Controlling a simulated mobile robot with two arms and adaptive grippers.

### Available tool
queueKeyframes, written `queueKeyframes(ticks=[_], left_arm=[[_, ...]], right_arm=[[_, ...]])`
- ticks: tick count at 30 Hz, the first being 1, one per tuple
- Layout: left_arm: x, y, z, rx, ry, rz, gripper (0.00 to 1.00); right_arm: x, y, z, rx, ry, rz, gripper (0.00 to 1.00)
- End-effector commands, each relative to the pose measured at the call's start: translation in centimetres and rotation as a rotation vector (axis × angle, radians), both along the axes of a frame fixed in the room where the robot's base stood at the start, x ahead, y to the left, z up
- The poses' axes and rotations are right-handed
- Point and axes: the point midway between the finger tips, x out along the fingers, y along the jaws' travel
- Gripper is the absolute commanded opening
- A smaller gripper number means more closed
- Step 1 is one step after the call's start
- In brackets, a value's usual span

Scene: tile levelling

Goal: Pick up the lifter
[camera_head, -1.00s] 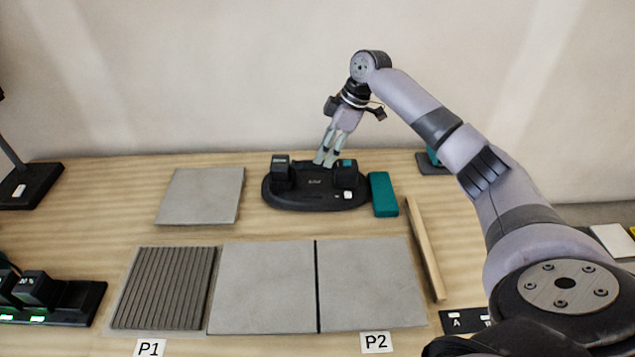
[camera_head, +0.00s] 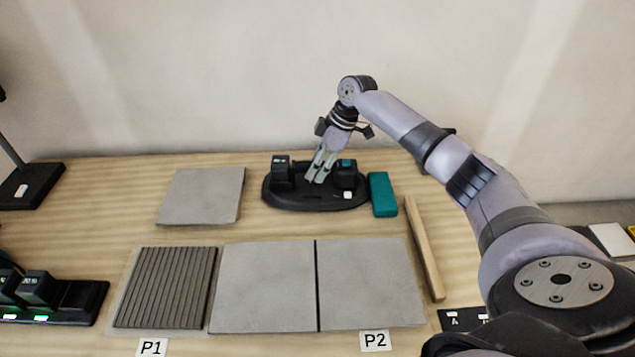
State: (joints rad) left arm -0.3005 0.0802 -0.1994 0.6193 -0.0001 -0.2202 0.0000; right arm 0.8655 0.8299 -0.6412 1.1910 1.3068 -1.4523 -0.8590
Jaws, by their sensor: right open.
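The lifter looks like the black device with two upright black blocks, the left one (camera_head: 281,178) bearing a small display and the right one (camera_head: 346,172) a teal mark. A dark bar appears to run between the blocks, partly hidden by my fingers. It rests on a black oval base (camera_head: 315,201) at the back middle of the table. My right gripper (camera_head: 315,181) points down between the two blocks, its fingers slightly apart. I cannot tell whether the fingers straddle or touch the bar. My left gripper is not in view.
A teal block (camera_head: 382,194) lies just right of the base, with a wooden strip (camera_head: 425,248) beyond it. A loose grey tile (camera_head: 201,196) lies to the left. Two tiles (camera_head: 262,287) and a ridged panel (camera_head: 166,288) are in front. Black devices (camera_head: 40,292) stand at the left.

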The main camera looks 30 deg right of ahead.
Motion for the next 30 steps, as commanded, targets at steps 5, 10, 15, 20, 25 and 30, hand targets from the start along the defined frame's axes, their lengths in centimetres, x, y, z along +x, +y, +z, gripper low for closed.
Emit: queueKeyframes(ticks=[5, 10, 15, 20, 25, 30], left_arm=[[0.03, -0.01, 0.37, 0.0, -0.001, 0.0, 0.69], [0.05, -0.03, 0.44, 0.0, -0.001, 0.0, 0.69], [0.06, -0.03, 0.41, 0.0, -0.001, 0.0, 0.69], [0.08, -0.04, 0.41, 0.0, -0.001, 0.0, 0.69], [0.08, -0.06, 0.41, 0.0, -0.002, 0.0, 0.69], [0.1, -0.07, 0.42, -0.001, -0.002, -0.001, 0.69]], right_arm=[[0.0, 0.0, -0.14, 0.0, 0.0, -0.001, 0.43], [0.01, -0.01, -0.3, 0.0, 0.0, -0.001, 0.43], [0.02, -0.01, -0.34, -0.001, -0.001, 0.0, 0.43], [0.01, -0.01, -0.34, 0.0, 0.0, 0.0, 0.33], [0.0, 0.0, -0.34, 0.0, 0.0, 0.0, 0.22], [0.0, 0.0, -0.34, 0.0, 0.0, 0.0, 0.11]])
